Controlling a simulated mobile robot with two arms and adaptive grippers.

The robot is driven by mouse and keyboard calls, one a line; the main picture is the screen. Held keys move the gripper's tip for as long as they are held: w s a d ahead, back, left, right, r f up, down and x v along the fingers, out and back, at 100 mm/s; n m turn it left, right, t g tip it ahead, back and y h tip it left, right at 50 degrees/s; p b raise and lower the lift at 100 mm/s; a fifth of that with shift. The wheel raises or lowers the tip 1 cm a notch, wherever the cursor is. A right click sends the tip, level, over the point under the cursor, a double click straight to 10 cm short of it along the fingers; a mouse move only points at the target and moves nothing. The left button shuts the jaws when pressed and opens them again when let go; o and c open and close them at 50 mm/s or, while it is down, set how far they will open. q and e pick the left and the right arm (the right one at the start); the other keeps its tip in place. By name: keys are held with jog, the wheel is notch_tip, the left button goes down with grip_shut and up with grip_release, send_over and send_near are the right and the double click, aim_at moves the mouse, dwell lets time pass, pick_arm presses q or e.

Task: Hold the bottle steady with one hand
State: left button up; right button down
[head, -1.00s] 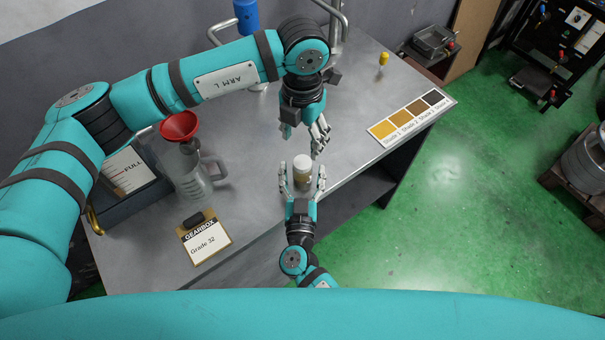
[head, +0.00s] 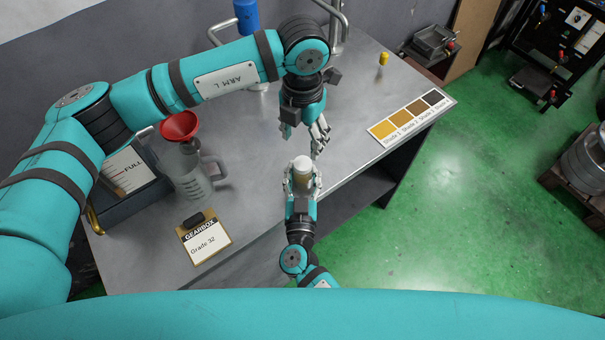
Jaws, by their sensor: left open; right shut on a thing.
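A small bottle (head: 301,174) with a white cap stands near the front edge of the metal bench. My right gripper (head: 302,187) comes from below in the head view and is shut on the bottle, with a finger on each side. The bottle looks upright. My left gripper (head: 303,139) is above it in the picture, open and empty, with its fingers pointing down towards the bottle's far side. It does not appear to touch the bottle.
On the bench (head: 255,180) stand a jug (head: 190,180) with a red funnel (head: 180,126), a gearbox card (head: 205,238), a shade strip (head: 411,117) and a small yellow item (head: 383,59). A blue-topped item (head: 246,15) is at the back. Bench between card and bottle is clear.

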aim_at(302, 165)
dwell(0.4)
pick_arm(q)
jog(key=shift+s, duration=0.4)
jog(key=shift+f, duration=4)
